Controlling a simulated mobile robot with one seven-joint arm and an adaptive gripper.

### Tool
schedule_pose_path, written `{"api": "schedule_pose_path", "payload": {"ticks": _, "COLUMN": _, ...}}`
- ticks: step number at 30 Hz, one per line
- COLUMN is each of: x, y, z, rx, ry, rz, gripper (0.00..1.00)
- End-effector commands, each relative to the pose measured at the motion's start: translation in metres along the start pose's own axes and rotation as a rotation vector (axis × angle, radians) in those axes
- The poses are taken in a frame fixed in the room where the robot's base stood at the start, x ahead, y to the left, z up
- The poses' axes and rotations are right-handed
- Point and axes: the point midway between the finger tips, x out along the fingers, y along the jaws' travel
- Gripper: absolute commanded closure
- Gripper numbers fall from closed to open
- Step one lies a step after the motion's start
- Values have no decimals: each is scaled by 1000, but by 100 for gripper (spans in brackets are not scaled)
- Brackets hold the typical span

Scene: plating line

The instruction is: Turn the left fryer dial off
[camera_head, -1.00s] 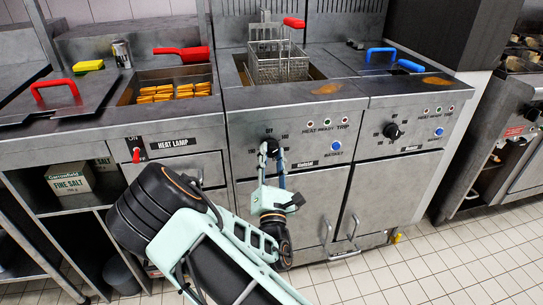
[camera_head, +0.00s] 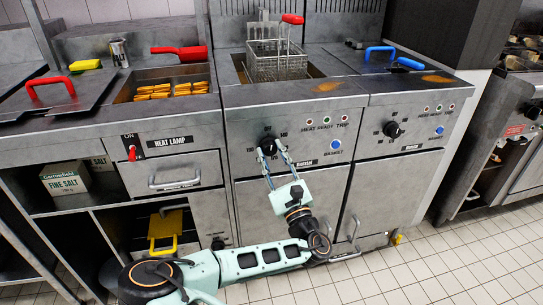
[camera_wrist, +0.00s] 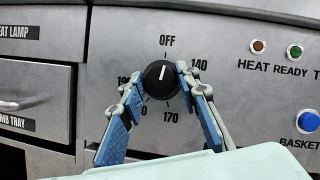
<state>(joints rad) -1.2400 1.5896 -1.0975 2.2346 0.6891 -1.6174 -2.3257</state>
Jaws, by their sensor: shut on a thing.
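The left fryer dial (camera_head: 268,143) is a round black knob on the left fryer's steel front panel. In the wrist view the dial (camera_wrist: 160,80) has a white pointer line that points almost straight up at the OFF label (camera_wrist: 167,40). Numbers, including 140 and 170, ring it. My gripper (camera_wrist: 160,84) is shut on the dial, with one blue-grey finger on its left side and one on its right. In the head view my gripper (camera_head: 269,152) reaches the dial from below, and its fingers hide part of the knob's lower edge.
The right fryer dial (camera_head: 393,130) is on the neighbouring panel. A blue basket button (camera_head: 335,145) and indicator lamps sit right of the left dial. A red heat lamp switch (camera_head: 132,153) is further left. A fry basket (camera_head: 279,62) stands above. The floor in front is clear.

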Motion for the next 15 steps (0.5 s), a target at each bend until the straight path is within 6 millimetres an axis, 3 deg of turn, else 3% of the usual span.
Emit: {"api": "schedule_pose_path", "payload": {"ticks": 15, "x": 5, "y": -2, "z": 3, "rx": -155, "ry": -7, "rz": 60, "gripper": 94}}
